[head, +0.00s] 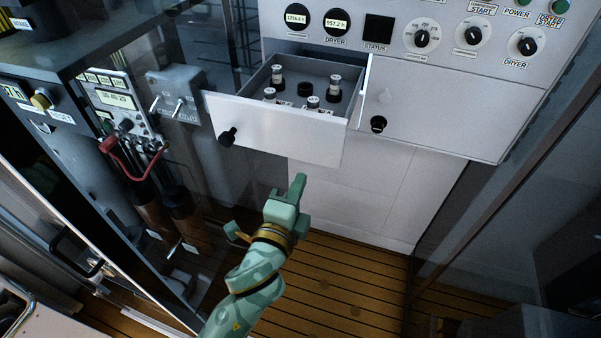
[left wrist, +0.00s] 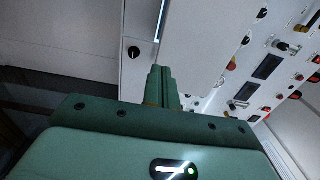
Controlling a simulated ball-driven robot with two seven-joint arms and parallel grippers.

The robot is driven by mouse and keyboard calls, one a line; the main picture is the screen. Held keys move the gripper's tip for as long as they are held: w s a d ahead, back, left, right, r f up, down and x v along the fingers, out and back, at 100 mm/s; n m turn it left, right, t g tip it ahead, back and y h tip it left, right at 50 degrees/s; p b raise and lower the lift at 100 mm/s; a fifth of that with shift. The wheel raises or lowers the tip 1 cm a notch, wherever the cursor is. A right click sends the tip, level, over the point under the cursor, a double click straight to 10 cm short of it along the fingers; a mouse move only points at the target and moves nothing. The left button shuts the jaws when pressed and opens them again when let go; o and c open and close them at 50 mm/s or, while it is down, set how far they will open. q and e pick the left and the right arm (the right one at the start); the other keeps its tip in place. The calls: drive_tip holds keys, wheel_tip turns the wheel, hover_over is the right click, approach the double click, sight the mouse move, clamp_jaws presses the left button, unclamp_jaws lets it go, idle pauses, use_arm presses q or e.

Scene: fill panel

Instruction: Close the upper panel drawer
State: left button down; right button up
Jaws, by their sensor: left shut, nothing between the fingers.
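The upper panel drawer (head: 287,130) is pulled out of the white panel in the head view. Its white front carries a black knob (head: 227,136), and several small cylindrical parts stand inside it. My left gripper (head: 299,187) is shut and empty, below the drawer front and to the right of its knob, apart from it in the picture. In the left wrist view its fingers (left wrist: 161,82) are together, pointing at pale panel surfaces. A black knob (left wrist: 134,52) shows there; I cannot tell which one it is. My right gripper is not in view.
A flush white front with a black knob (head: 378,124) is right of the drawer. Gauges and dials (head: 422,38) sit above. A power unit (head: 123,100) with red and black cables is at the left. The slatted wooden floor (head: 345,280) is clear.

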sight(309, 161)
use_arm(q)
drive_tip(key=x, duration=0.3)
drive_tip(key=shift+w+f+b, duration=0.1)
drive_tip(key=shift+w+b, duration=0.05)
drive_tip(key=shift+b, duration=0.25)
drive_tip(key=shift+w+d, duration=0.15)
drive_tip(key=shift+w, duration=0.1)
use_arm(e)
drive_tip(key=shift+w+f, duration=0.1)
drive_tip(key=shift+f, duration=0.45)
